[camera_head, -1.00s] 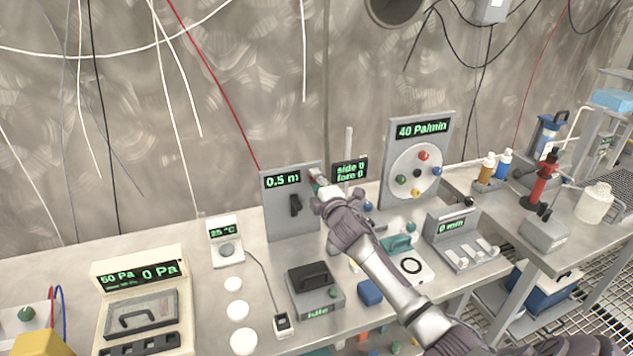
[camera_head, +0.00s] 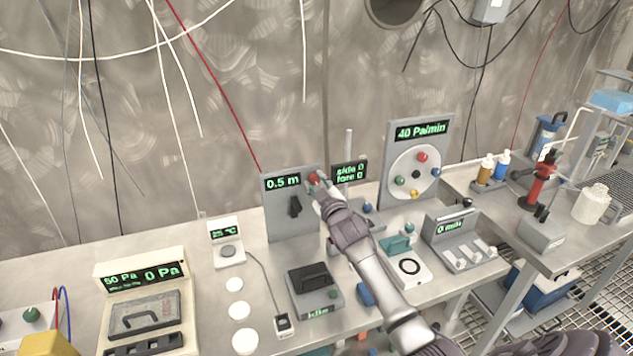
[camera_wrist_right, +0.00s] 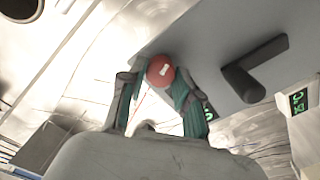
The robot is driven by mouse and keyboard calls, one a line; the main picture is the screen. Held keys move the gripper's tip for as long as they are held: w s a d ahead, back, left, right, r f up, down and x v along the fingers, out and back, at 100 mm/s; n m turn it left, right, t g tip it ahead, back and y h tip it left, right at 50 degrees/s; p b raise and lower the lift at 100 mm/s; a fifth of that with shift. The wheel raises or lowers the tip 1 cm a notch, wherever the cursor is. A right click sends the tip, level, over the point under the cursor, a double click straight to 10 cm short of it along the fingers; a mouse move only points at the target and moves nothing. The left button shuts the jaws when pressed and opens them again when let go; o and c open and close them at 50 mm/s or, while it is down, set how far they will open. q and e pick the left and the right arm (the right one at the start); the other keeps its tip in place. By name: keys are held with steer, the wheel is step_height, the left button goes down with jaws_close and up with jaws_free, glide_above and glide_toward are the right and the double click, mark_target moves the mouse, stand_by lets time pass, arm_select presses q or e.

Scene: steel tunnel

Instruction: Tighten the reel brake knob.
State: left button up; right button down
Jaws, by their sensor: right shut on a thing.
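The reel brake knob appears to be the red round knob (camera_head: 314,178) at the upper right of the grey panel (camera_head: 281,222) whose display reads 0.5 m. In the right wrist view the red knob (camera_wrist_right: 160,71) has a pale mark on its face and sits between my two green-padded fingers. My right gripper (camera_head: 319,185) is shut on it; in the right wrist view the gripper (camera_wrist_right: 163,88) holds it from both sides. A black crank handle (camera_head: 295,206) is on the same panel, left of and below the knob. My left gripper is not in view.
A display reading side 0, fore 0 (camera_head: 350,172) stands close right of my gripper, beside a thin post (camera_head: 348,145). A dial panel (camera_head: 418,128) reading 40 Pa/min is farther right. Several instruments crowd the bench below my right arm.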

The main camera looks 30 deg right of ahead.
steer(key=shift+m+p, duration=0.5)
steer(key=shift+m, duration=1.8)
steer(key=shift+f, duration=0.1)
steer(key=c, duration=0.8)
jaws_free()
steer(key=v, duration=1.2)
